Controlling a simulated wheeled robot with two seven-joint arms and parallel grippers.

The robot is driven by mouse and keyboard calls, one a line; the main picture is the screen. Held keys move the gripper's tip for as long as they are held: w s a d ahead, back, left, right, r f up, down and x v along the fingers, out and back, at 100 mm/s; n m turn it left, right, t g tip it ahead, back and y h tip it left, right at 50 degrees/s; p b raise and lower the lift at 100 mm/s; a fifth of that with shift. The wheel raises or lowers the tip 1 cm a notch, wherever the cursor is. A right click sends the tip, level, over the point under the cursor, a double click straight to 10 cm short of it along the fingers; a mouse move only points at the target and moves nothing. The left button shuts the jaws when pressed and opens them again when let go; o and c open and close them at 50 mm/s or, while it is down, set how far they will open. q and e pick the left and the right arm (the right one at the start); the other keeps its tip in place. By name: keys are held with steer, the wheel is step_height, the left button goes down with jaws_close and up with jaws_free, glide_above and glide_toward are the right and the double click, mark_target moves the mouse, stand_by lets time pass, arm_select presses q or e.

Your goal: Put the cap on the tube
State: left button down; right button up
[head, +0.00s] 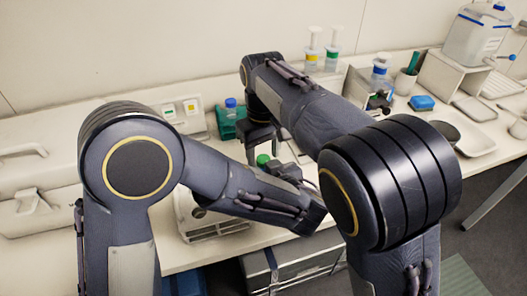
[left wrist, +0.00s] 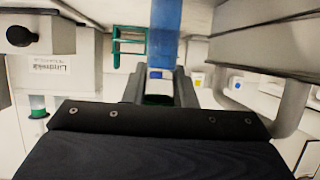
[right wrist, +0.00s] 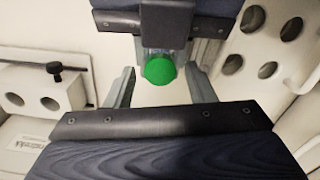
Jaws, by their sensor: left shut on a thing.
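A green cap (head: 263,160) sits at my left gripper, below my right gripper (head: 262,140). In the right wrist view the cap (right wrist: 160,70) lies between the open right fingers, apart from both. My right gripper (right wrist: 162,90) is open and empty.
A green rack (head: 232,124) with a blue-topped vial (head: 231,104) stands behind the grippers. A pale machine with holes (head: 205,222) is in front.

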steer(key=shift+o, duration=0.2)
steer(key=shift+r, duration=0.1)
step_height(320, 180, up, 12)
stand_by(0.4)
arm_select(q)
steer(key=c, duration=1.1)
jaws_free()
steer(key=b+v, duration=0.2)
steer(key=v, duration=0.6)
arm_select(e)
steer(key=shift+f, duration=1.2)
